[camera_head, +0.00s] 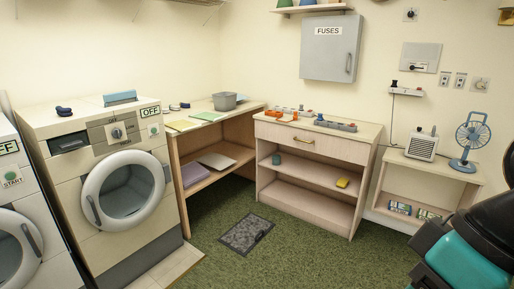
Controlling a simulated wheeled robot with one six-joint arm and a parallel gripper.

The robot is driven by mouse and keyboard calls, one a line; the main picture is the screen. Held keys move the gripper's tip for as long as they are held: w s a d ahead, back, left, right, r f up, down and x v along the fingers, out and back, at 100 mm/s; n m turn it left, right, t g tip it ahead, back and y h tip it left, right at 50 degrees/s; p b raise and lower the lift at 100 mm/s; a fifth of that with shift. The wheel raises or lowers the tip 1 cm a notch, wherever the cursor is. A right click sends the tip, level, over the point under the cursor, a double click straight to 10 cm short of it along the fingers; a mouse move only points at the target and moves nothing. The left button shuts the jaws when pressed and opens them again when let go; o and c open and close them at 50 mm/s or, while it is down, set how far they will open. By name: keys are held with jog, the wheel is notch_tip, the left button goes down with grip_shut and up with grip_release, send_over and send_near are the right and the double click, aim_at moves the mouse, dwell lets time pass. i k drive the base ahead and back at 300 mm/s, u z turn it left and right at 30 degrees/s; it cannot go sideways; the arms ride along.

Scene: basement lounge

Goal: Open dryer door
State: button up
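A white front-loading machine (60,190) stands at the left, with a sign reading OFF and a green start label on its upper right. Its round door (150,205) has a white ring, dark glass and a grey handle (92,210) on the left side; it looks shut. A second similar machine (16,190) is cut off by the left edge, and its round door (38,262) also looks shut. I cannot tell which machine is the dryer. A black and teal part of my arm shows at the lower right, well away from both machines. My gripper's fingers are not in view.
A wooden desk (240,115) with a grey pot (225,101) stands right of the machines. A drawer cabinet (310,150) and a low shelf with a blue fan (470,140) line the back wall. A dark floor mat (240,235) lies on open green carpet (300,255).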

aim_at(161, 175)
jog(key=u, duration=1.4)
jog(key=i, duration=2.25)
jog(key=z, duration=0.95)
